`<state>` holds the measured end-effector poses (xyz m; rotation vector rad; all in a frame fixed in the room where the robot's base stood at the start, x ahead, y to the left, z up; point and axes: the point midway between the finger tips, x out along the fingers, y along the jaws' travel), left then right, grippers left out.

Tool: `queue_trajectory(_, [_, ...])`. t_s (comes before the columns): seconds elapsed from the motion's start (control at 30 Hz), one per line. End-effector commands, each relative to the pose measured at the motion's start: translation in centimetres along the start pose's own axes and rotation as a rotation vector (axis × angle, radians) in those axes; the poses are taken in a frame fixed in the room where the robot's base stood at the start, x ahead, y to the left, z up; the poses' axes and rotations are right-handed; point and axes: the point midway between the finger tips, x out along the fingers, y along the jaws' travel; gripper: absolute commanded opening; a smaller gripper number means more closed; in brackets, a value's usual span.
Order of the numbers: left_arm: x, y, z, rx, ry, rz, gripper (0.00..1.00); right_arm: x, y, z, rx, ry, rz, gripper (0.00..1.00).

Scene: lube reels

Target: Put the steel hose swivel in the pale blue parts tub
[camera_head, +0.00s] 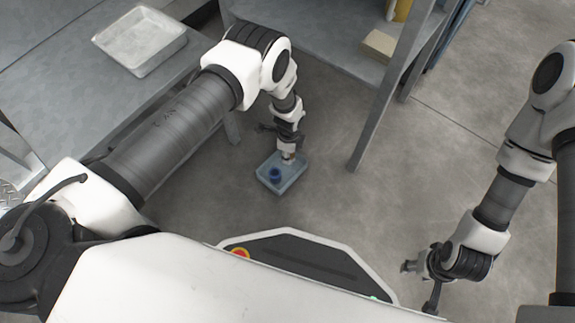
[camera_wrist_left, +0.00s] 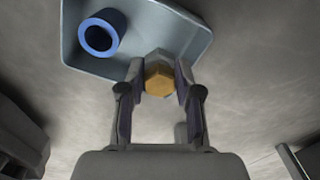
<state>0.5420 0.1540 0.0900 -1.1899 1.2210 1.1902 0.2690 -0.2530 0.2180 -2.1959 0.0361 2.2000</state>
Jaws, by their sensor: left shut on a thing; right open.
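The pale blue parts tub (camera_head: 270,186) shows below my left arm in the head view, and its rim fills the upper part of the left wrist view (camera_wrist_left: 205,42). My left gripper (camera_head: 288,150) is over the tub's upper right part. In the left wrist view the left gripper (camera_wrist_left: 158,85) is shut on the steel hose swivel (camera_wrist_left: 158,74), a hex piece with a brass-coloured end. I cannot tell if the swivel touches the tub. A dark blue ring-shaped part (camera_wrist_left: 101,34) lies inside the tub. My right gripper (camera_head: 422,285) is open and empty at the lower right.
A grey metal bench (camera_head: 60,75) with a pale shallow tray (camera_head: 140,40) stands at the upper left. A grey shelf unit (camera_head: 385,110) with a cardboard box (camera_head: 378,46) and a yellow container (camera_head: 403,10) stands at the top. Bare concrete floor surrounds the tub.

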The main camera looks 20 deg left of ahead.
Motion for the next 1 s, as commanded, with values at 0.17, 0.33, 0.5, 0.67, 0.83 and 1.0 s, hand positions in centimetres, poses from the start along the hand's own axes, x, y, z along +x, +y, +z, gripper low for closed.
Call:
queue_trajectory(0.17, [3.6,0.0,0.0,-0.003,0.000,0.000,0.00,2.4,0.1,-0.1,0.004,0.003,0.000,0.46])
queue_trajectory(0.33, [3.8,-0.1,0.0,-0.002,0.000,-0.002,0.00,2.3,0.1,-0.2,0.005,0.004,0.001,0.46])
queue_trajectory(0.5, [4.0,0.0,0.0,-0.002,0.000,-0.001,0.00,2.5,0.1,-0.2,0.005,0.005,0.001,0.46])
queue_trajectory(0.67, [4.1,0.0,0.0,-0.002,0.000,-0.001,0.44,2.5,0.1,-0.2,0.006,0.004,0.001,0.46])
queue_trajectory(0.83, [4.1,0.0,0.0,-0.003,0.000,-0.001,0.44,2.5,0.1,-0.2,0.006,0.004,0.001,0.46])
queue_trajectory(1.0, [3.1,-0.1,0.0,-0.003,0.000,-0.001,0.44,1.8,0.1,-0.1,0.005,0.004,0.000,0.46])
